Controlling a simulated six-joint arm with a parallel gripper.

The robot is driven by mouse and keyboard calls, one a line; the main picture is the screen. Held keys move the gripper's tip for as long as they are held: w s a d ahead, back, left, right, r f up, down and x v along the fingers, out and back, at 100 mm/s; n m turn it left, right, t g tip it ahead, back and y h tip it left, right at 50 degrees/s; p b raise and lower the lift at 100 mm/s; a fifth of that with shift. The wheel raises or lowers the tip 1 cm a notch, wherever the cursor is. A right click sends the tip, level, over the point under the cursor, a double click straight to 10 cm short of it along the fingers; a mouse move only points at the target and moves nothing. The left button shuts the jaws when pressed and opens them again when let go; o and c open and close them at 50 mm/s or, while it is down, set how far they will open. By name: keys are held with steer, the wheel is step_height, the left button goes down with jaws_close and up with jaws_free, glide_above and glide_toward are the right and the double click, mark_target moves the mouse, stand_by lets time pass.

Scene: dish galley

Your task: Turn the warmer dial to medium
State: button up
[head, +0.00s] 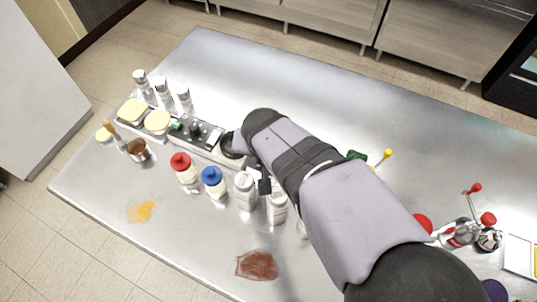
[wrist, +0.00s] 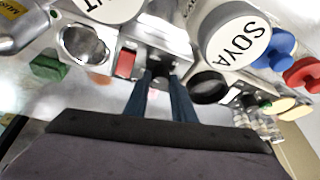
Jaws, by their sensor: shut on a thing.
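In the wrist view my gripper (wrist: 160,88) has its two blue fingers closed around a small dark knob (wrist: 159,81), which I take to be the warmer dial. The knob sits on a pale metal panel beside a red rocker switch (wrist: 125,64). The fingers hide much of the knob, so its setting and any marks cannot be read. In the head view my arm covers the gripper and the knob. A row of counter units with a dark control panel (head: 207,134) runs left from under my arm.
Bottles stand close by: one marked SOYA (wrist: 238,38), one blue-capped (head: 213,182), one red-capped (head: 183,168). A round black piece (wrist: 208,87) lies right of the fingers in the wrist view. Sauce spills (head: 257,265) mark the front. The counter's back (head: 300,85) is clear.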

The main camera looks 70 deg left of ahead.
steer(key=shift+s+m+t+b, duration=0.1)
steer(key=shift+m+t+b, duration=0.2)
steer(key=shift+m+b, duration=0.35)
steer(key=o, duration=1)
steer(key=shift+r, duration=0.1)
steer(key=shift+p+v, duration=1.75)
steer(key=shift+v, duration=1.85)
steer(key=shift+o, duration=0.3)
steer(key=shift+a, duration=0.1)
